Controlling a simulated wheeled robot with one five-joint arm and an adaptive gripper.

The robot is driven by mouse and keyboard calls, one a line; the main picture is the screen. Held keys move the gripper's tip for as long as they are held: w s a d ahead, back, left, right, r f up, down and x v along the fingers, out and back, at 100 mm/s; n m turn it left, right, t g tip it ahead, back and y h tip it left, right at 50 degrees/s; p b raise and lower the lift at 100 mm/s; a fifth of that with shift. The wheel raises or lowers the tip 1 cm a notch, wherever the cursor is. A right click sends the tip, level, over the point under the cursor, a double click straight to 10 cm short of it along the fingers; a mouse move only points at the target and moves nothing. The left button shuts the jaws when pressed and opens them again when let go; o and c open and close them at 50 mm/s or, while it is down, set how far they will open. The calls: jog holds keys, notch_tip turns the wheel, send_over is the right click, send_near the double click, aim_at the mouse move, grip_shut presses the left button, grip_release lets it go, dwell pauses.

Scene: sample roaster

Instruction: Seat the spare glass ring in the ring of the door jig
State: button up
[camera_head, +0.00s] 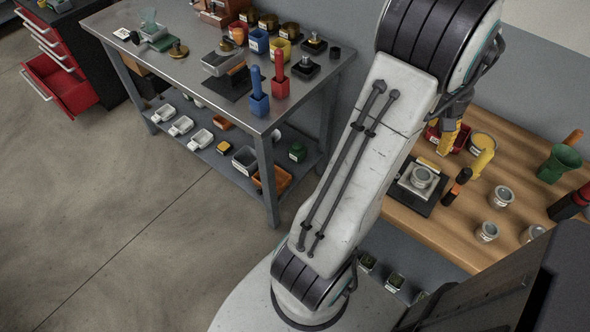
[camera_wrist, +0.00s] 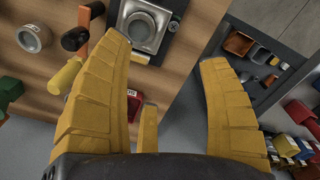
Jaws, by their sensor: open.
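A grey square block with a round raised ring (camera_head: 421,178), which looks like the door jig, sits on a dark plate on the wooden table. It also shows at the top of the wrist view (camera_wrist: 146,27). Whether a glass ring lies in it I cannot tell. Several round grey pieces stand on the table, one in the wrist view (camera_wrist: 33,37) left of the jig; which, if any, is the spare glass ring is unclear. My gripper (camera_head: 461,160) is open with yellow fingers above the table near the jig. Nothing is clearly held between the fingers in the wrist view (camera_wrist: 163,50).
A black and orange handled piece (camera_head: 457,186) stands close beside the jig.

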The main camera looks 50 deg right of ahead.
jog(key=w+a+r+n+t+h, duration=0.1)
jog(key=w+a+r+n, duration=0.2)
jog(key=w+a, duration=0.65)
jog(key=w+a+r+n, duration=0.2)
jog(key=w+a+r, duration=0.1)
jog(key=w+a, duration=0.65)
jog(key=a+n+t, duration=0.1)
jog(key=a+n, duration=0.1)
jog(key=a, duration=0.8)
jog(key=s+a+n+t+y, duration=0.1)
jog(key=a+n, duration=0.2)
jog(key=a, duration=0.7)
jog(key=shift+s+f+t, duration=0.2)
jog(key=shift+s+t, duration=0.1)
